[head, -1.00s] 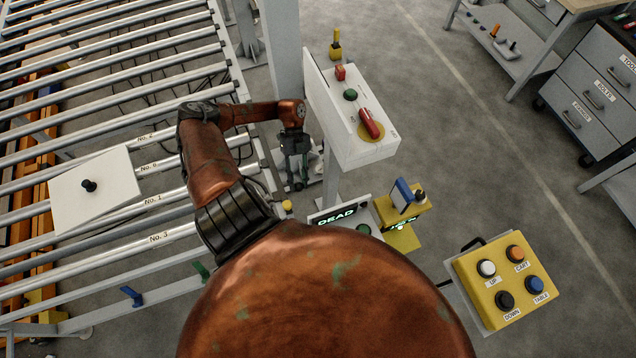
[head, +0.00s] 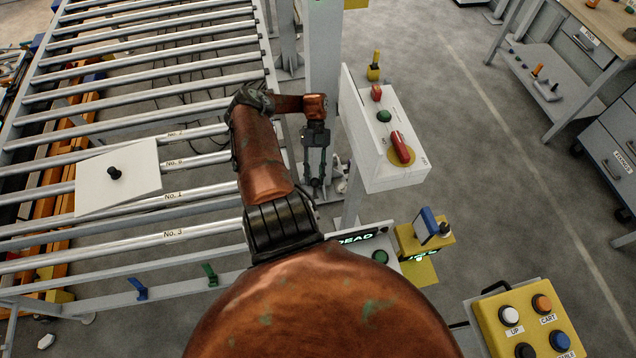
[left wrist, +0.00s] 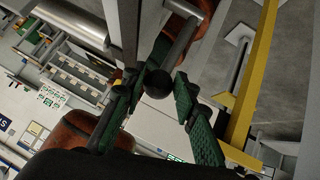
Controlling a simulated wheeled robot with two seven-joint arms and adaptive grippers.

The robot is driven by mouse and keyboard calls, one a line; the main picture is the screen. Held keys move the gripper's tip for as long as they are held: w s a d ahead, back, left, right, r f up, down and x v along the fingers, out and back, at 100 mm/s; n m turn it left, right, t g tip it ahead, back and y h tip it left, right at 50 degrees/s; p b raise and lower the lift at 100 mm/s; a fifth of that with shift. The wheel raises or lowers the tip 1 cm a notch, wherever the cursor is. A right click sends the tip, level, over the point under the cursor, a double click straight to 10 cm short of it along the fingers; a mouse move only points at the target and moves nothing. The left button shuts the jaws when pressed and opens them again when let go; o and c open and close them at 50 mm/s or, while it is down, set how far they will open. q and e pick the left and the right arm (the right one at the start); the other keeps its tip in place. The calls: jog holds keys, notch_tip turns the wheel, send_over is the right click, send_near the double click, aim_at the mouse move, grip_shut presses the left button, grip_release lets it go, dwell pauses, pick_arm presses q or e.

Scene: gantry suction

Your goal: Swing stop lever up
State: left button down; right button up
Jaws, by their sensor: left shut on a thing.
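In the left wrist view, a black ball knob (left wrist: 157,84) on the end of a metal rod (left wrist: 182,42) sits between the green-padded fingers of my left gripper (left wrist: 168,88). I take this rod and knob to be the stop lever. The left gripper is shut on it near the knob. In the head view, my left gripper (head: 316,180) points down beside the roller conveyor's right edge, left of the white control box. The lever cannot be made out there. My right gripper is not in view.
The white control box (head: 380,165) with a red handle (head: 400,147) stands close right of the gripper. The roller conveyor (head: 150,100) carries a white plate (head: 135,190) with a black knob. A yellow button panel (head: 490,320) is at lower right. Open floor lies beyond the box.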

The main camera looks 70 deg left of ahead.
pick_arm(q)
jog(key=shift+w+a+f, duration=0.1)
jog(key=shift+a+f, duration=0.15)
dwell(0.3)
jog(key=c, duration=1.9)
grip_release()
jog(key=shift+c, duration=0.2)
jog(key=o, duration=0.3)
jog(key=shift+w+a+f, duration=0.1)
jog(key=shift+w, duration=0.05)
jog(key=shift+o, duration=0.5)
jog(key=shift+r, duration=0.2)
jog(key=v, duration=1.1)
jog(key=shift+a+r, duration=0.25)
jog(key=shift+r, duration=0.1)
